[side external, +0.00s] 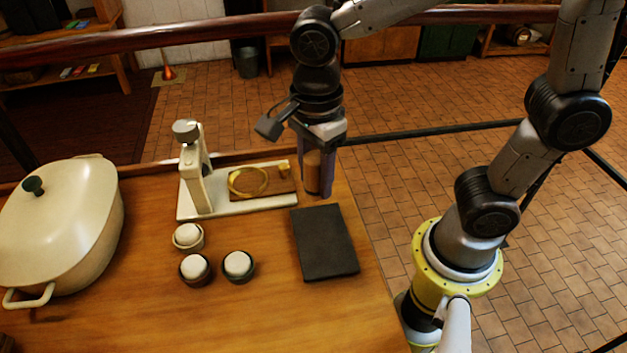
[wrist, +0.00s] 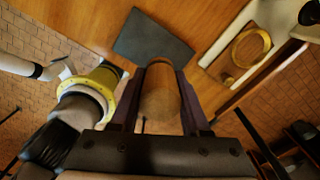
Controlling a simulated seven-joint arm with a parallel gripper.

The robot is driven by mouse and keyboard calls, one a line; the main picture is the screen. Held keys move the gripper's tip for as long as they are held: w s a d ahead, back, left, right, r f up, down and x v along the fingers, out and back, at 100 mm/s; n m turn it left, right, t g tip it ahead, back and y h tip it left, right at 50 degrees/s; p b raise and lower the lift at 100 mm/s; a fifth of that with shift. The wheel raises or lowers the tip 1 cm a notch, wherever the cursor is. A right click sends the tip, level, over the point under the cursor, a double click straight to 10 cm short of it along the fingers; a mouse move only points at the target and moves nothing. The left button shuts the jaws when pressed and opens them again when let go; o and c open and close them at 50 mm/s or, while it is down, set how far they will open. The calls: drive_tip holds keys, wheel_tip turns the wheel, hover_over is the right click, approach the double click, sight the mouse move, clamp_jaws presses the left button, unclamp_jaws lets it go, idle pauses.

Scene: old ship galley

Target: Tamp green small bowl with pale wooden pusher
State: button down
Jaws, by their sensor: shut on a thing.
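My gripper (side external: 317,182) is shut on the pale wooden pusher (side external: 313,170), a cylinder held upright between its fingers above the table's back right part. In the wrist view the pusher (wrist: 160,98) fills the space between the fingers (wrist: 160,68). Three small bowls with rounded white contents stand on the table, left of and nearer than my gripper. One is light beige (side external: 188,247); one is dark brownish (side external: 195,281); the right one (side external: 239,280) is dark, perhaps green, but its colour is hard to tell. No bowl shows in the wrist view.
A dark flat slab (side external: 325,243) lies in front of my gripper. Behind the bowls, a pale press stand (side external: 197,178) has a wooden plate with a brass ring (side external: 248,181). A large cream lidded pot (side external: 65,225) stands at left. The table's front middle is clear.

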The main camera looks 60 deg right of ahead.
drive_tip(key=shift+n, duration=0.3)
drive_tip(key=w+a+f, duration=0.1)
drive_tip(key=w+a, duration=0.1)
drive_tip(key=a, duration=0.2)
drive_tip(key=w+a+f, duration=0.1)
drive_tip(key=w+a, duration=0.2)
drive_tip(key=a, duration=0.1)
drive_tip(key=w+a+f, duration=0.2)
drive_tip(key=w+a, duration=0.1)
drive_tip(key=a, duration=0.2)
drive_tip(key=shift+a+f, duration=0.1)
hover_over(237, 259)
drive_tip(key=shift+f, duration=2.35)
drive_tip(key=shift+f, duration=1.15)
wheel_tip(237, 259, up, 7)
drive_tip(key=shift+r, duration=0.15)
idle(0.4)
drive_tip(key=shift+a, duration=0.1)
idle(0.4)
